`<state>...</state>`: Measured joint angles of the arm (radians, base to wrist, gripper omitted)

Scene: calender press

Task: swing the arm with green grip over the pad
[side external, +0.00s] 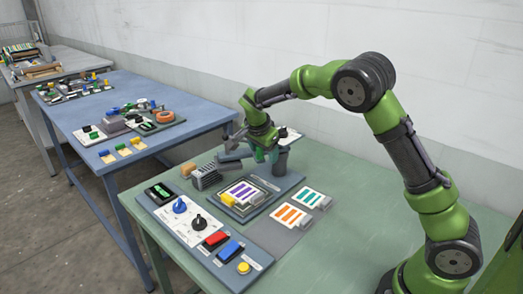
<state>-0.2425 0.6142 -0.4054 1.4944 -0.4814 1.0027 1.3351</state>
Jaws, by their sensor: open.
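The press (205,178) stands near the back left of the green table, with a grey swing arm (236,155) reaching right toward a dark cylinder (281,161). The pad (256,202) is a dark flat base in front of it. A card with purple stripes (243,192) and a yellow piece (229,201) are on the pad. My gripper (265,155) is open and points down behind the pad, beside the swing arm and cylinder. Green shows at its fingertips; I cannot tell the green grip from the fingers, or whether they touch it.
A control panel (168,217) with knobs, red and blue switches and a yellow button (243,267) lies along the front. An orange-striped card (291,215) and a teal-striped card (313,199) lie right of the pad. A blue table (185,103) with other equipment stands behind left.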

